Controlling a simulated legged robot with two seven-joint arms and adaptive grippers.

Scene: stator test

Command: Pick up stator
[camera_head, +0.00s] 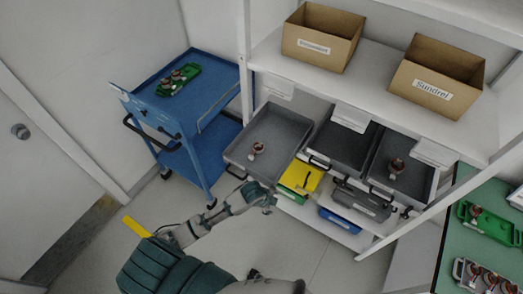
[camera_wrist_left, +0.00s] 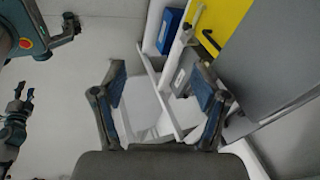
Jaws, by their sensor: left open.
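A small stator with copper-brown and white parts (camera_head: 257,150) lies in the pulled-out grey drawer (camera_head: 285,128) at the middle of the head view. Another similar part (camera_head: 396,166) lies in the dark drawer to the right. My left gripper (camera_head: 269,198) is below the front edge of the grey drawer, outside it and apart from the stator. In the left wrist view my left gripper (camera_wrist_left: 163,88) is open, with nothing between its fingers; no stator shows there. A teal arm with a gripper, apparently my right gripper (camera_wrist_left: 22,103), shows at the left edge; its jaw state is unclear.
A blue cart (camera_head: 215,78) with a green tray (camera_head: 187,84) stands at the left. Cardboard boxes (camera_head: 318,46) (camera_head: 432,95) sit on the shelf above the drawers. Yellow (camera_head: 300,178) and blue (camera_head: 340,221) bins are below. A green table (camera_head: 452,240) with part trays is at right.

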